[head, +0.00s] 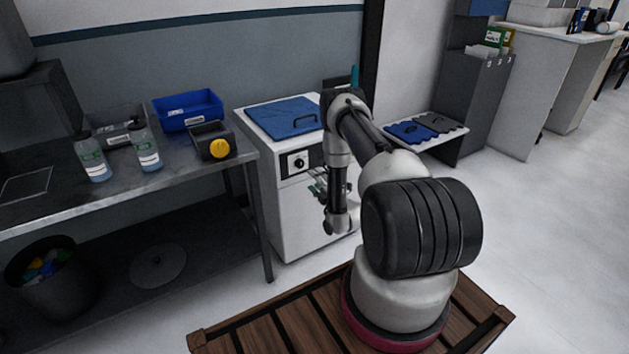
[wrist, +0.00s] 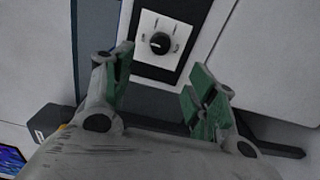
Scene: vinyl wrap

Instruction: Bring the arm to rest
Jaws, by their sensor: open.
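My gripper (wrist: 163,88) is open and empty in the wrist view, its two green-padded fingers apart. A black dial on a white panel (wrist: 160,42) shows beyond and between the fingers. In the head view my gripper (head: 321,187) is small and partly hidden by my arm, in front of the white cabinet (head: 297,217). My arm is bent, with its wrist hanging down beside the cabinet's front. I cannot tell the exact gap between the fingers and the cabinet.
A blue lid (head: 284,117) with a black handle tops the cabinet. A bucket (head: 55,285) stands below. Open floor (head: 560,230) lies at right.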

